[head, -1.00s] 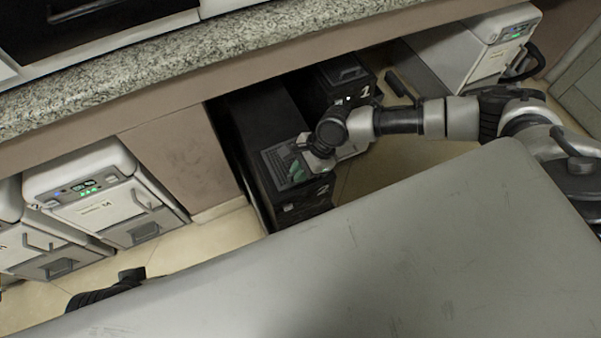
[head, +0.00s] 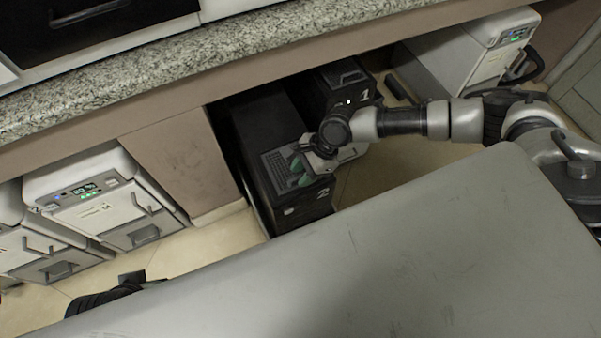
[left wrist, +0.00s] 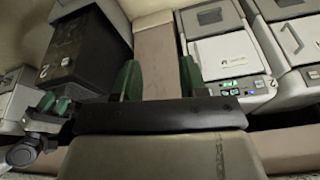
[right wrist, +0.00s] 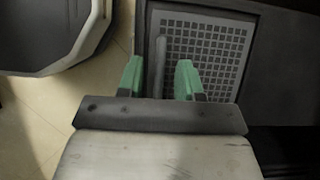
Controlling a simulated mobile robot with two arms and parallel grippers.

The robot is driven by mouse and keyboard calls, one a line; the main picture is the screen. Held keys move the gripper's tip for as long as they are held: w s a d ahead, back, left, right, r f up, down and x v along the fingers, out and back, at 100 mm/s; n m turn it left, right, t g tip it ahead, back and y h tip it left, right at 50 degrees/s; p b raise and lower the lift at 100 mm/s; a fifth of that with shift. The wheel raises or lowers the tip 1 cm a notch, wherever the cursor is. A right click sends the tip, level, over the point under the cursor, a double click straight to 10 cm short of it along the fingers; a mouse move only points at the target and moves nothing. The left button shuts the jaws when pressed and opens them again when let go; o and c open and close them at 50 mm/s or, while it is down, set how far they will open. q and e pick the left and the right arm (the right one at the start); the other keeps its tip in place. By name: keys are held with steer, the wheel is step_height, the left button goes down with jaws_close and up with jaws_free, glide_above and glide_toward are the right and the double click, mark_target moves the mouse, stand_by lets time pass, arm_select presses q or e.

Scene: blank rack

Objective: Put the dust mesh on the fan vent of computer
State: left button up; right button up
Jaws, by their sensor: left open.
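The dust mesh (head: 277,168), a grey grid panel with a raised bar, lies on the top of the black computer marked 2 (head: 300,212). In the right wrist view the mesh (right wrist: 215,50) looks flat, and its bar stands between my green fingertips. My right gripper (head: 299,171) is open over the mesh, with gaps beside the bar. I cannot tell whether the mesh sits exactly on the vent, which is hidden under it. My left gripper (left wrist: 158,78) is open and empty, low at the left, away from the computer.
A second black computer marked 1 (head: 345,82) stands behind, under the granite counter (head: 220,62). White machines (head: 100,205) stand at the left and another (head: 475,50) at the right. Tiled floor (head: 205,245) is clear in front of the left machines.

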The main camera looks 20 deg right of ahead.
steer(key=p+v, duration=0.1)
steer(key=v, duration=0.3)
steer(key=shift+r, duration=0.15)
steer(key=p+v, duration=0.2)
steer(key=v, duration=0.4)
steer(key=s+a+f+n+t, duration=0.2)
steer(key=s+a+n, duration=0.3)
steer(key=a+n, duration=0.8)
arm_select(q)
steer(key=x, duration=0.6)
arm_select(e)
steer(key=s+d+f+n+h, duration=0.2)
steer(key=s+d+n+h, duration=0.1)
steer(key=d, duration=0.3)
steer(key=s+d+f+n+t+h, duration=0.1)
steer(key=s+d+f+n+h, duration=0.1)
steer(key=s+d, duration=0.4)
steer(key=shift+d+f+n+h, duration=0.2)
steer(key=shift+f+n+h, duration=0.2)
steer(key=shift+n, duration=0.4)
arm_select(q)
steer(key=shift+d+f, duration=0.1)
steer(key=shift+d, duration=0.05)
